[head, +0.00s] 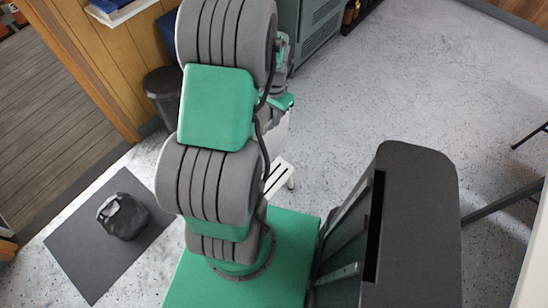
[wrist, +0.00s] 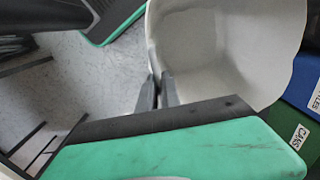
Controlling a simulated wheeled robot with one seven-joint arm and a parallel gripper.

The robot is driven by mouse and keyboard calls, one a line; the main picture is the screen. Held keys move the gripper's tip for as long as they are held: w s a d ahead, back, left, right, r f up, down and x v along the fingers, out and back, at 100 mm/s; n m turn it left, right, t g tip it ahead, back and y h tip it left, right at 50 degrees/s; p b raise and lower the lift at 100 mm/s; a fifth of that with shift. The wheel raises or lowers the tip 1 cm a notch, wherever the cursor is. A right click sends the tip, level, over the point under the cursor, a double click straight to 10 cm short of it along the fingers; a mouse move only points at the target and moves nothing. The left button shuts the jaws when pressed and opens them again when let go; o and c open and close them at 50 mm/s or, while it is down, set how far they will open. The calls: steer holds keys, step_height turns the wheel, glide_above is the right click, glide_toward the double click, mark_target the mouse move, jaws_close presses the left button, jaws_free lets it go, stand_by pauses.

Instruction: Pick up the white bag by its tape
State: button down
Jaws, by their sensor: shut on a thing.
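The white bag (wrist: 225,45) fills the upper middle and right of the wrist view, with its wide mouth and pale inside facing the camera. My gripper (wrist: 158,82) has its two dark fingers close together at the bag's left edge, shut on it. I cannot make out the tape apart from the bag. In the head view my gripper (head: 284,102) shows only in part behind my arm. A pale sliver of the white bag (head: 279,132) shows just below it; the rest is hidden by my arm.
A dark bag (head: 123,216) lies on a grey mat (head: 80,245) at left. A dark bin (head: 162,92) stands by the wooden wall. A white slatted stool (head: 280,176) is beside my arm. A green bin labelled CANS (wrist: 292,128) and a blue bin (wrist: 300,82) are at right.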

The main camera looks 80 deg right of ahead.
steer(key=shift+r+p, duration=2.65)
steer(key=shift+r, duration=1.55)
